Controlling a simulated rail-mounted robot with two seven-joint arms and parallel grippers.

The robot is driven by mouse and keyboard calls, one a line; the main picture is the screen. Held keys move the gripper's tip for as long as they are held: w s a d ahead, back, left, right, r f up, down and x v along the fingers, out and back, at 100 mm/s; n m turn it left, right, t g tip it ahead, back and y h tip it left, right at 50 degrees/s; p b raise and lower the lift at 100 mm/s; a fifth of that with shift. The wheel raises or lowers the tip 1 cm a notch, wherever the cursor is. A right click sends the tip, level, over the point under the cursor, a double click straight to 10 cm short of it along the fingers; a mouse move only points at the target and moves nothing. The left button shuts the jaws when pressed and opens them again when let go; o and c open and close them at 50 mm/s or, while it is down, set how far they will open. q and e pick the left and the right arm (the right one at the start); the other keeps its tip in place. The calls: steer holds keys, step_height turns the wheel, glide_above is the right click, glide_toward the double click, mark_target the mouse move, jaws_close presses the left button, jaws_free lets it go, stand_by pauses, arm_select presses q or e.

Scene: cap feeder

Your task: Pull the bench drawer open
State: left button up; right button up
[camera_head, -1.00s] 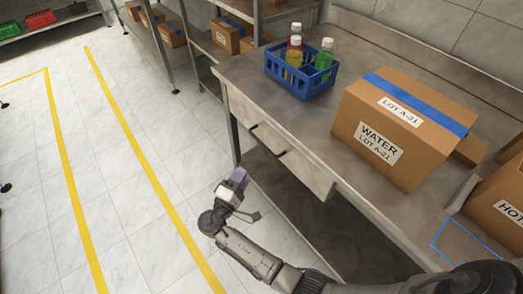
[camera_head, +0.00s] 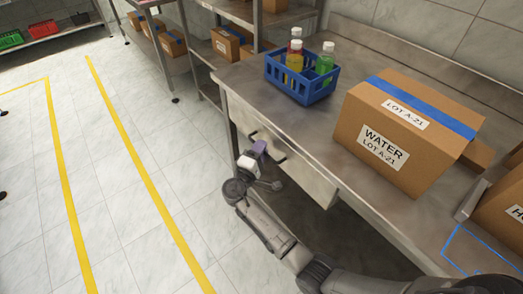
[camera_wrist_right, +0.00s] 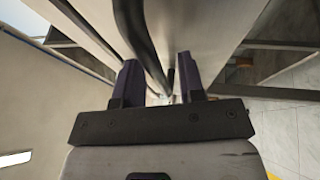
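The bench drawer (camera_head: 304,181) is a pale grey front panel under the bench top. It looks closed. Its dark bar handle (camera_head: 280,160) is partly hidden by my gripper in the head view. My right gripper (camera_head: 259,147) is at the drawer front, by the handle. In the right wrist view, the purple fingers of my right gripper (camera_wrist_right: 160,78) are apart, and the handle (camera_wrist_right: 137,32) runs down into the gap between them. I cannot tell whether either finger touches it. My left gripper is in neither view.
The metal bench top (camera_head: 250,92) carries a blue crate (camera_head: 310,90) of bottles and a taped water box (camera_head: 390,150). Another box (camera_head: 500,210) stands at the right edge. Shelving with boxes (camera_head: 226,43) is behind. Floor left of the bench is clear, with yellow lines (camera_head: 130,150).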

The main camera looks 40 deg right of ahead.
steer(key=shift+d, duration=0.15)
steer(key=shift+c, duration=0.2)
jaws_close()
stand_by(0.4)
